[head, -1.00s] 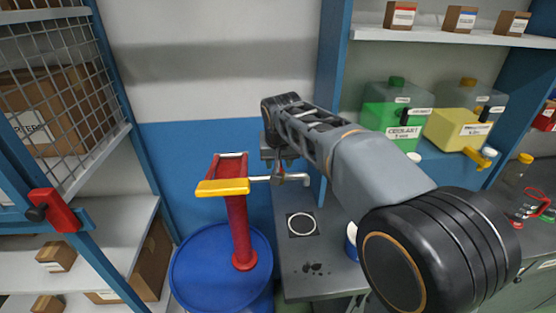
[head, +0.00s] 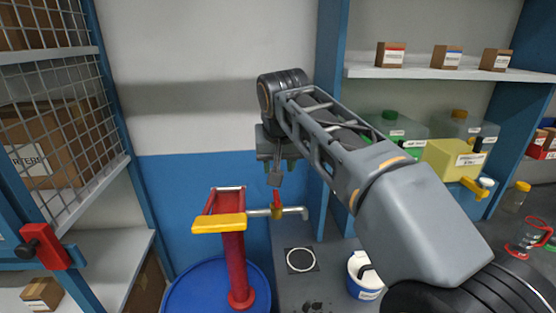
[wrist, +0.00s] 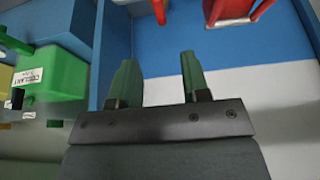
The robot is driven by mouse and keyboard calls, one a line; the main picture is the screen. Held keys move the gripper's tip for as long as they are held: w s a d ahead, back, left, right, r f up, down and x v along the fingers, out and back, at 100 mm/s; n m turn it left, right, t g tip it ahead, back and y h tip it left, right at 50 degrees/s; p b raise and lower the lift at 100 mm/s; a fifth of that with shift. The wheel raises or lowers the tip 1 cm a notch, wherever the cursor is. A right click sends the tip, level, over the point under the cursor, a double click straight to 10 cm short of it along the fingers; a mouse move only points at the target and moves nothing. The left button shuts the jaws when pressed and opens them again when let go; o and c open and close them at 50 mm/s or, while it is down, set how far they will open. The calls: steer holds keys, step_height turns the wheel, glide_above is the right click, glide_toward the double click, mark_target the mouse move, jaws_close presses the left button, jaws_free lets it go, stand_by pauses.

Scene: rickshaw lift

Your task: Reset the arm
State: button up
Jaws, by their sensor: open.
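My gripper (head: 276,166) hangs under the raised end of my arm in the head view, above the pump's spout. In the wrist view its two green fingers (wrist: 157,78) are apart with nothing between them. A red pump (head: 234,265) with a yellow front (head: 219,223) stands on a blue drum (head: 188,293). Its pale spout (head: 292,212) points right, with a small red lever (head: 277,199) on it just below my gripper. Part of the red pump frame (wrist: 234,12) shows at the top of the wrist view. The gripper appears clear of the lever.
A grey counter with a white-ringed black square (head: 301,260) and a white-blue bucket (head: 362,277) lies right of the drum. Green (wrist: 55,72) and yellow (head: 452,160) containers stand on the right shelf. A wire-mesh rack (head: 50,120) stands left. The wall behind is bare.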

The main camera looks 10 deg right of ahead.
steer(key=shift+s+r, duration=0.2)
steer(key=shift+r, duration=0.2)
step_height(320, 180, down, 9)
steer(key=s+n, duration=0.1)
steer(key=n, duration=0.1)
steer(key=s+d+f+m, duration=0.1)
steer(key=s+d+f, duration=0.9)
steer(key=s+f, duration=0.2)
steer(key=s, duration=0.2)
steer(key=shift+s+d+f+m, duration=0.3)
steer(key=shift+s+m, duration=0.1)
steer(key=shift+c, duration=0.2)
stand_by(0.4)
